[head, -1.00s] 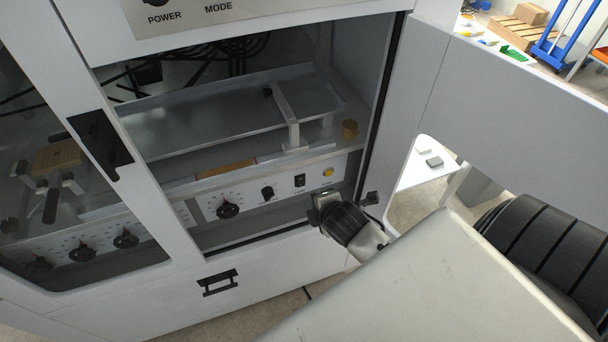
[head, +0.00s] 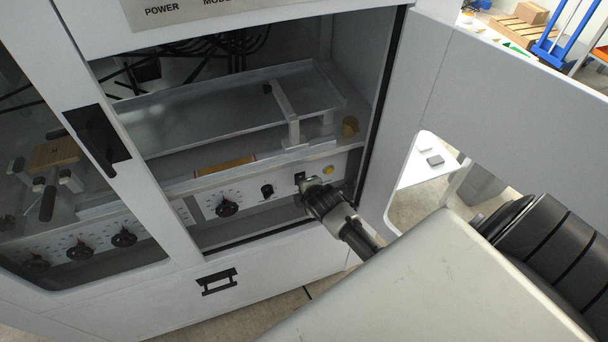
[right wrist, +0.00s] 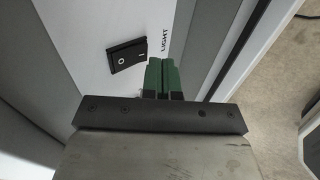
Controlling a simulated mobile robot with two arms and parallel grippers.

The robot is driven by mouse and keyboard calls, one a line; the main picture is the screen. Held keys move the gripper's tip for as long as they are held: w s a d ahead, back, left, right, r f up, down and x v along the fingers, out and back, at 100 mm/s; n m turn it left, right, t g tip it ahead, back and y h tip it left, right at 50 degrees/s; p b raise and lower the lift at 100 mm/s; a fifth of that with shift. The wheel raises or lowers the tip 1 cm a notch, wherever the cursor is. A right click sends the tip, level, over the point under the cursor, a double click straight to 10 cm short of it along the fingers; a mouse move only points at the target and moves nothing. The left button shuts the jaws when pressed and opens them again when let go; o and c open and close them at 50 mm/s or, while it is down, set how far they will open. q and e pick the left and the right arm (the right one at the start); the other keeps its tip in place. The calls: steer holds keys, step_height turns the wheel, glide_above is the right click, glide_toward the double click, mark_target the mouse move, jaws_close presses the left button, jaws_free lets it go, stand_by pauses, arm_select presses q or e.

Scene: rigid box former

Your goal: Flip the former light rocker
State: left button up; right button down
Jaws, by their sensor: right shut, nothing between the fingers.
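The former light rocker (right wrist: 129,55) is a small black switch with a white circle and a white line on its two halves. It sits on a white panel beside the printed word LIGHT in the right wrist view. In the head view the rocker (head: 300,177) shows just above my right gripper (head: 312,187), at the lower control panel. In the right wrist view my right gripper (right wrist: 163,76) has its green fingertips together with nothing between them. They are close to the rocker, on its right side; I cannot tell whether they touch the panel. My left gripper is not in view.
The control panel (head: 245,190) has a black dial knob (head: 228,207), a smaller black knob (head: 267,190) and a yellow button (head: 328,170). The cabinet opening's right edge and an open door (head: 490,90) stand close to my right arm. A metal tray (head: 215,105) lies above the panel.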

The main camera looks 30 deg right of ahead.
steer(key=shift+w+d+f, duration=0.1)
steer(key=shift+w+d, duration=0.05)
steer(key=shift+w, duration=0.35)
steer(key=shift+w+d+f, duration=0.1)
steer(key=shift+w, duration=0.4)
steer(key=shift+w, duration=0.15)
steer(key=shift+r, duration=0.15)
steer(key=shift+d+r+p, duration=0.1)
steer(key=shift+r+p, duration=0.65)
steer(key=shift+p, duration=0.05)
